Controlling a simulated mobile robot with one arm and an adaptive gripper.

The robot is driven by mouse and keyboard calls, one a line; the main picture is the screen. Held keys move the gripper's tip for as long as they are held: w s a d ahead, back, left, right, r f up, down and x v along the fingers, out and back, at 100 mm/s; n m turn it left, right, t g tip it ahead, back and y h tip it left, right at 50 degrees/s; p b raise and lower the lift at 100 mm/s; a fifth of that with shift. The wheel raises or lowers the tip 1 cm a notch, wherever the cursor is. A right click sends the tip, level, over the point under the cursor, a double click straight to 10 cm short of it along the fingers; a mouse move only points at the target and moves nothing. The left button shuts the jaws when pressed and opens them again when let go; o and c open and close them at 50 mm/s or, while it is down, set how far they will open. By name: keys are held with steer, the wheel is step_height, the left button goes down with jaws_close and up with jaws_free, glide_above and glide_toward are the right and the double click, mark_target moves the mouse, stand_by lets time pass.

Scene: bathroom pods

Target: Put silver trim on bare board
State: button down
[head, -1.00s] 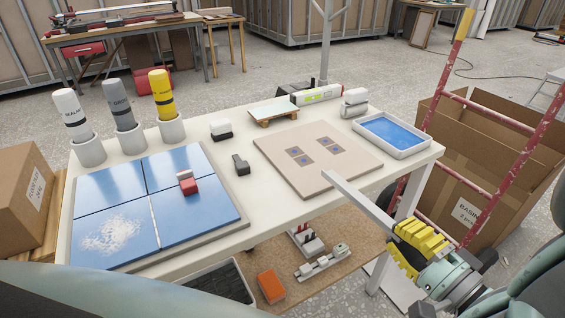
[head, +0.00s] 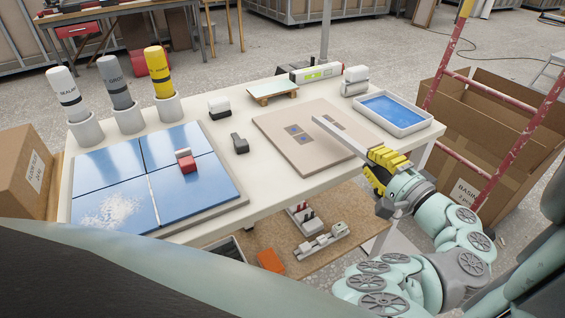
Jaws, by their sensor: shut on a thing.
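The silver trim (head: 338,134) is a long straight pale strip. My gripper (head: 379,163), with yellow fingers, is shut on its near right end. The strip points up and left from the fingers, and its free end is over the bare board. I cannot tell whether it touches the board. The bare board (head: 283,122) is a flat beige panel on the right half of the white table. It has several small dark square patches (head: 293,129) near its middle, and the trim and gripper cover some of them.
A blue-tiled panel (head: 115,168) with a red block (head: 187,163) and white grains lies left. Three tubes in cups (head: 165,86) stand behind it. A white tray with blue contents (head: 391,113) is at the right corner. A red ladder (head: 500,150) and cardboard boxes stand right of the table.

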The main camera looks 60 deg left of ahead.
steer(key=shift+w+a+f, duration=0.15)
steer(key=shift+w+a, duration=0.1)
steer(key=shift+a, duration=0.45)
steer(key=shift+w+d+f, duration=0.1)
steer(key=shift+w+f, duration=0.05)
steer(key=shift+f, duration=1.6)
steer(key=shift+f, duration=0.1)
steer(key=c, duration=1.1)
jaws_free()
steer(key=shift+c, duration=0.2)
steer(key=d, duration=1.2)
steer(key=shift+s, duration=0.45)
